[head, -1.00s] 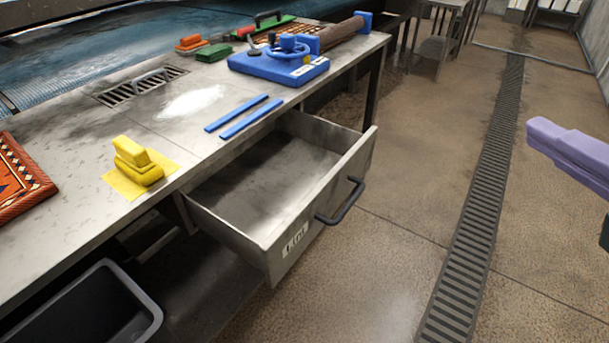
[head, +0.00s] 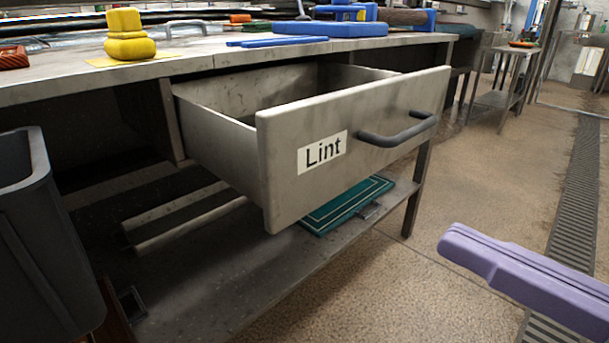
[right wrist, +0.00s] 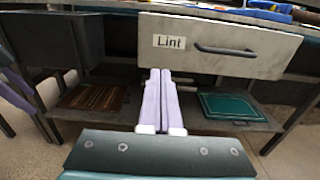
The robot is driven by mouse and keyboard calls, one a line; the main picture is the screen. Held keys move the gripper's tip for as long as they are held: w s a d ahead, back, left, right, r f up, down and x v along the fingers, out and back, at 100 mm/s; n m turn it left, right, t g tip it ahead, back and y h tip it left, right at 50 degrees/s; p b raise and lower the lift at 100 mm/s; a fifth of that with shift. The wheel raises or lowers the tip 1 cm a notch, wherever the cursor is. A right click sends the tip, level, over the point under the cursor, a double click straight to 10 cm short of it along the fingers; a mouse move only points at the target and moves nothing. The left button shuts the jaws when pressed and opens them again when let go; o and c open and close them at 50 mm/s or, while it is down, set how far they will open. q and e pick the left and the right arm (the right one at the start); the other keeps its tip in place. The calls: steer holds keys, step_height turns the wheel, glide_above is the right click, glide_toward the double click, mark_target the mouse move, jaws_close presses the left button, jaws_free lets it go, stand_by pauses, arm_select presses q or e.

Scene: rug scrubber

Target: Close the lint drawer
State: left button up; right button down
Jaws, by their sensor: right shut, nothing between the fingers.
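The lint drawer (head: 300,190) is a grey metal drawer under the worktop, pulled well out, with a white "Lint" label (head: 322,152) and a dark bar handle (head: 398,131) on its front. In the right wrist view the drawer front (right wrist: 222,63) faces me at the top. My right gripper (head: 446,240) has purple fingers and is to the right of and below the handle, apart from the drawer. In the right wrist view its fingers (right wrist: 161,75) are shut, with nothing between them, and point toward the drawer's lower edge.
The worktop (head: 200,55) holds a yellow brush (head: 128,35), blue strips (head: 283,41) and a blue device (head: 330,29). A dark bin (head: 40,240) stands at the left. A teal panel (head: 345,206) lies on the lower shelf (head: 230,275). The floor at right is clear.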

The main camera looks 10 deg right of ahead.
mark_target(311, 169)
steer(key=p+x, duration=0.1)
steer(key=x, duration=1.2)
steer(key=shift+r, duration=0.1)
arm_select(q)
steer(key=shift+d+r, duration=0.1)
steer(key=shift+r, duration=0.6)
